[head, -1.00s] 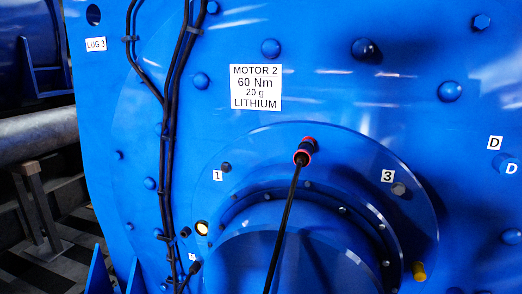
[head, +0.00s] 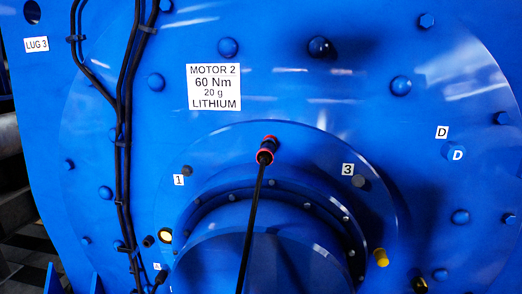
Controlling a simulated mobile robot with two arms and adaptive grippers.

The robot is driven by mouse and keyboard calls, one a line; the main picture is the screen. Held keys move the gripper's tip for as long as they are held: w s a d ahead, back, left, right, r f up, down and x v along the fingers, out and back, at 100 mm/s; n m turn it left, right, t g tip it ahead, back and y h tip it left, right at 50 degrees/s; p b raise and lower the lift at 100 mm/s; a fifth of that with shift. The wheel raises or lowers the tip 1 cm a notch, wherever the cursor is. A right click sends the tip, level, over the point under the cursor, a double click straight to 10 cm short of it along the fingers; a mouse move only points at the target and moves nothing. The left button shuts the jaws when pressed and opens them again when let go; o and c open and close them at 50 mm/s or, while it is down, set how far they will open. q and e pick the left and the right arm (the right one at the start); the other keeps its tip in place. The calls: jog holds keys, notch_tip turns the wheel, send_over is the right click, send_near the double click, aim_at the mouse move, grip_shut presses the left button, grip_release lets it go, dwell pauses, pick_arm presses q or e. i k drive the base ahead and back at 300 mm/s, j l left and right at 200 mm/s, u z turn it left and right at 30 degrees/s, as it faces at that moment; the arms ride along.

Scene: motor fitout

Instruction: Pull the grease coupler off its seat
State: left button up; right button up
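The grease coupler (head: 266,151) is a black piece with red rings, seated on the upper part of the round blue flange of the motor. A black hose (head: 250,225) runs down from it across the blue hub and leaves the picture at the bottom. The coupler sits between the labels 1 (head: 179,180) and 3 (head: 347,169). Neither of my grippers shows in the head view.
The blue motor face (head: 330,90) fills most of the view, with several bolt heads standing out. Black cables (head: 122,140) run down its left side. A yellow cap (head: 381,257) sits at the lower right of the flange. A white MOTOR 2 label (head: 214,87) is above the coupler.

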aim_at(266, 151)
jog(key=k+j, duration=0.15)
jog(key=j, duration=0.25)
jog(key=k+j+z, duration=0.15)
jog(key=j, duration=0.25)
jog(key=k+j, duration=0.1)
jog(key=j, duration=0.25)
jog(key=k+j+z, duration=0.15)
jog(key=j, duration=0.25)
